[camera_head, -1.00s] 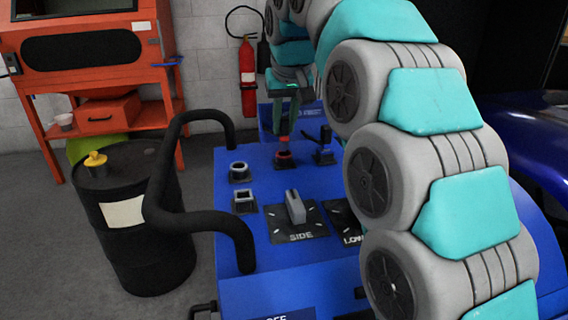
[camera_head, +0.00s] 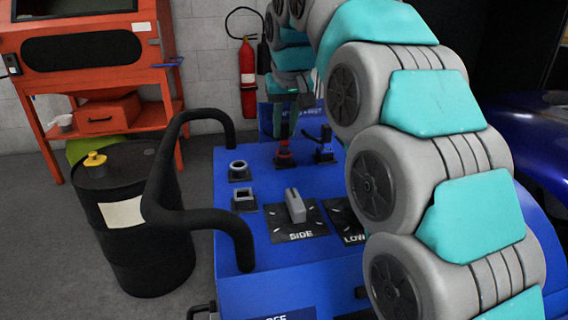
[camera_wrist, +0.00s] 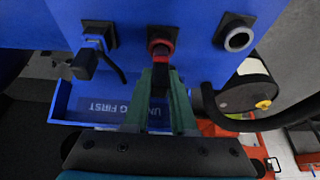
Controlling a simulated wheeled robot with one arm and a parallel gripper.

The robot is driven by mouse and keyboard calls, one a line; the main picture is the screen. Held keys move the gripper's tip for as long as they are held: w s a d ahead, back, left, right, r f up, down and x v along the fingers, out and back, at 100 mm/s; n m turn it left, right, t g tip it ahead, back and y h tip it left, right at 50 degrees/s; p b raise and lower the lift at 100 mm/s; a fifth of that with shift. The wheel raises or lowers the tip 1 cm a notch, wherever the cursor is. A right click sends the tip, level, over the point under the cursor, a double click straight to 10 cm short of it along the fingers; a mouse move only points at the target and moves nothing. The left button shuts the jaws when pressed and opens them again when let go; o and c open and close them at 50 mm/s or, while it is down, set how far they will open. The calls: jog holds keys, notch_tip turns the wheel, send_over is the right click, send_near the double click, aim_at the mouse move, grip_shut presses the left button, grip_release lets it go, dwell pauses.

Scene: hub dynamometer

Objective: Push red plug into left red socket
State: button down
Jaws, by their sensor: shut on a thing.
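The red plug (camera_head: 285,131) is held by my green-fingered gripper (camera_head: 284,124) over the far part of the blue panel. The red socket (camera_head: 284,158) is right beneath it. In the wrist view the plug's dark body (camera_wrist: 161,78) lies between the fingers of my gripper (camera_wrist: 163,88), shut on it. The plug's end lines up with the red ring of the socket (camera_wrist: 160,47) and seems to touch or enter it. How deep it sits is hidden.
A blue plug (camera_head: 324,146) with a cable stands beside the red socket. A round pale socket (camera_head: 239,171) and a square one (camera_head: 244,199) are on the left. A SIDE lever (camera_head: 295,206) is nearer. A black tube rail (camera_head: 161,190) edges the panel's left.

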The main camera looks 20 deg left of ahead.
jog(key=shift+f, duration=0.25)
jog(key=shift+f+b, duration=0.45)
jog(key=shift+f, duration=0.15)
jog(key=c, duration=0.7)
grip_release()
jog(key=shift+o, duration=0.2)
jog(key=v, duration=0.8)
